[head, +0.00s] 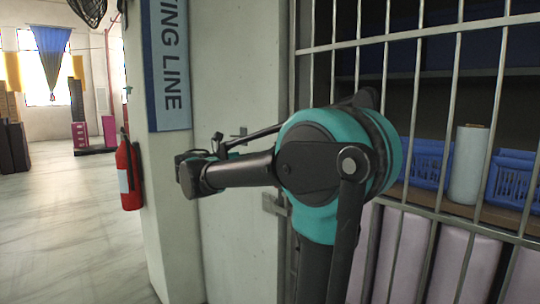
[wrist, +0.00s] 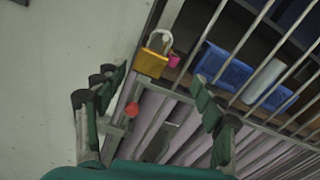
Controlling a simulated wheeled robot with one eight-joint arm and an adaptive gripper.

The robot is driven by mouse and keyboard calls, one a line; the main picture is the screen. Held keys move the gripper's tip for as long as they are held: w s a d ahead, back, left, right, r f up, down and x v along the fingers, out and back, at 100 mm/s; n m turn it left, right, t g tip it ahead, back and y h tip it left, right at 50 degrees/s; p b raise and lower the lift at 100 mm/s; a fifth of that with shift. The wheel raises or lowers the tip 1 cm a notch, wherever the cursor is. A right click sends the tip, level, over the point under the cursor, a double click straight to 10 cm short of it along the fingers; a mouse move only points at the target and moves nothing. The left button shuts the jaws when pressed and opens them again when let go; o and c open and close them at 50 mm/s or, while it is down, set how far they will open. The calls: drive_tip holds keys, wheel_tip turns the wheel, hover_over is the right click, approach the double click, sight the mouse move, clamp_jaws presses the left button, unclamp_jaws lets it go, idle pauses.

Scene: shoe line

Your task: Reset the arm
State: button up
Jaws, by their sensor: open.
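My arm reaches out across the head view in front of a white wall and a barred gate. Its far end points left, towards the wall. My gripper (wrist: 158,82) shows in the wrist view with its green and dark fingers spread wide apart and nothing between them. In the head view the fingers are mostly hidden behind the arm's end. Beyond the fingers, a yellow padlock (wrist: 152,63) hangs at the gate's edge, apart from them.
The barred gate (head: 332,45) closes off shelves with blue baskets (head: 427,163) and a white roll (head: 467,165). A red fire extinguisher (head: 128,175) hangs on the wall's edge below a blue sign (head: 168,65). Open floor (head: 75,235) lies to the left.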

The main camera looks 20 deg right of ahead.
drive_tip(key=s+d+f+m+g+y, duration=0.1)
drive_tip(key=s+f+m+y, duration=0.4)
drive_tip(key=f, duration=0.9)
drive_tip(key=s+f+m+g+y, duration=0.1)
drive_tip(key=s+f+m+y, duration=0.2)
drive_tip(key=s+f+m, duration=0.7)
drive_tip(key=s+a+f+m+y, duration=0.4)
drive_tip(key=a+f, duration=0.1)
drive_tip(key=f, duration=0.5)
drive_tip(key=s+a+f+m+y, duration=0.4)
drive_tip(key=a+f+m+y, duration=0.1)
drive_tip(key=f, duration=0.4)
drive_tip(key=shift+s+a+f, duration=0.35)
drive_tip(key=shift+a+f, duration=0.05)
drive_tip(key=shift+a, duration=0.1)
